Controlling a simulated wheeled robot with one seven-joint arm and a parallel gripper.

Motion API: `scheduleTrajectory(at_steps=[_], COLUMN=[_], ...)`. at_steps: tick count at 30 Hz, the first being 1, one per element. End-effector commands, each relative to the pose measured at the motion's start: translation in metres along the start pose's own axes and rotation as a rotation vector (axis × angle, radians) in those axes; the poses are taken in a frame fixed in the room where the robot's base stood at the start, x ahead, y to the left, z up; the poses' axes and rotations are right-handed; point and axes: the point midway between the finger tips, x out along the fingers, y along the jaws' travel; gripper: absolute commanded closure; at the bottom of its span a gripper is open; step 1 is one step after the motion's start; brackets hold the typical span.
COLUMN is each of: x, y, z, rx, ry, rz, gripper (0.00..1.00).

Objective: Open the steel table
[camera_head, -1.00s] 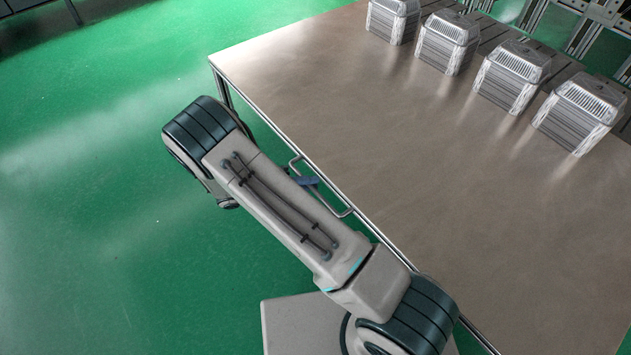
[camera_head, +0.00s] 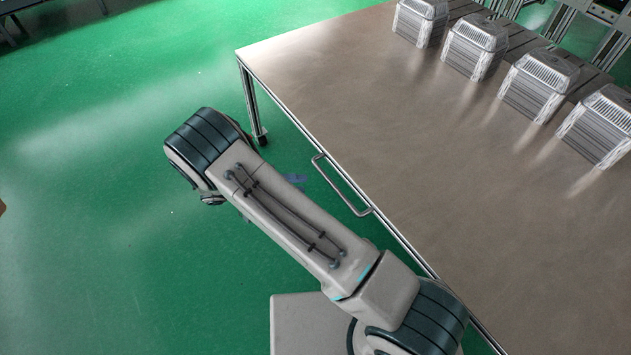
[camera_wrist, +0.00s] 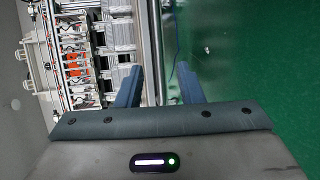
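The steel table (camera_head: 420,150) has a broad brown-grey top and a metal frame. A bent metal handle (camera_head: 343,186) sticks out from its near left edge. No gap shows at that edge in the head view. My arm crosses in front and hides most of my gripper; only a small blue-grey part (camera_head: 295,178) shows over the floor, left of the handle and apart from it.
Several clear plastic packs (camera_head: 535,85) stand in a row along the table's far side. The green floor (camera_head: 90,200) left of the table is clear. In the wrist view, metal rails and machine parts (camera_wrist: 75,60) lie left of a pale vertical profile.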

Motion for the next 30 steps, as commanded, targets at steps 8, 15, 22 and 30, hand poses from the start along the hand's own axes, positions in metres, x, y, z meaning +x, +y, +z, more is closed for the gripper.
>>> scheduleTrajectory(at_steps=[8, 15, 22, 30], x=[-0.046, -0.054, -0.054, -0.046], y=[0.000, 0.000, 0.002, 0.088], z=[-0.001, 0.000, 0.000, 0.002], rx=[0.001, -0.001, -0.001, -0.027], ry=[0.002, -0.001, -0.002, -0.086], rz=[0.001, 0.000, -0.002, -0.153], gripper=[0.66, 0.66, 0.70, 0.70])
